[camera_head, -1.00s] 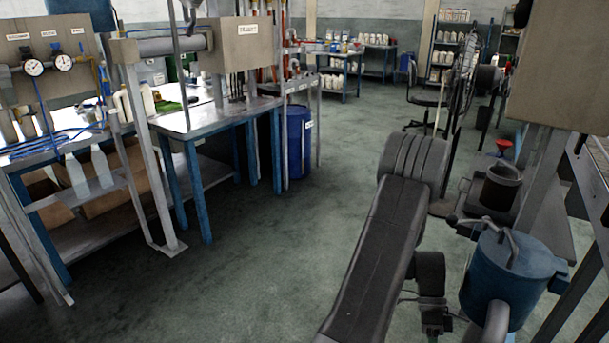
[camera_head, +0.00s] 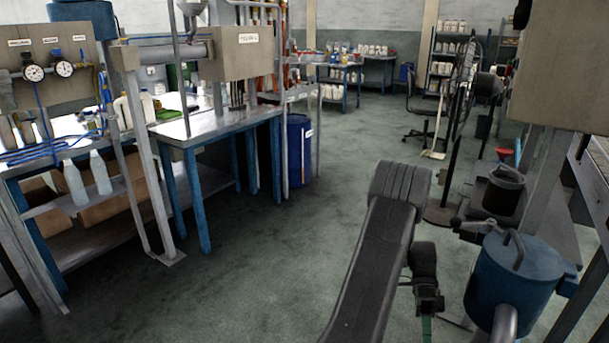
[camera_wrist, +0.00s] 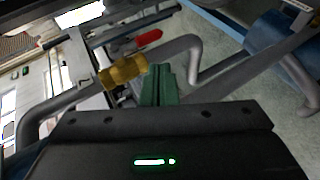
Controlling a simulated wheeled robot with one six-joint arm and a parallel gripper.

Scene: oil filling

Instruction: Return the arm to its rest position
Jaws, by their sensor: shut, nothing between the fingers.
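My arm (camera_head: 372,265) shows in the head view, reaching up from the bottom edge and bending over at the elbow. Its wrist hangs down to the right of the elbow, and part of my gripper (camera_head: 427,326) shows green at the bottom edge. In the wrist view the green fingers of my gripper (camera_wrist: 159,80) are together with nothing held. A brass fitting (camera_wrist: 122,71) and a red handle (camera_wrist: 148,38) appear beyond the fingers; I cannot tell how far off they are.
A blue tank with a grey lid handle (camera_head: 515,280) stands just right of my wrist. A dark pot (camera_head: 503,192) and a post are behind it. A blue-legged workbench (camera_head: 190,195) is at left, with a blue drum (camera_head: 299,150) beyond. The floor (camera_head: 270,260) between is clear.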

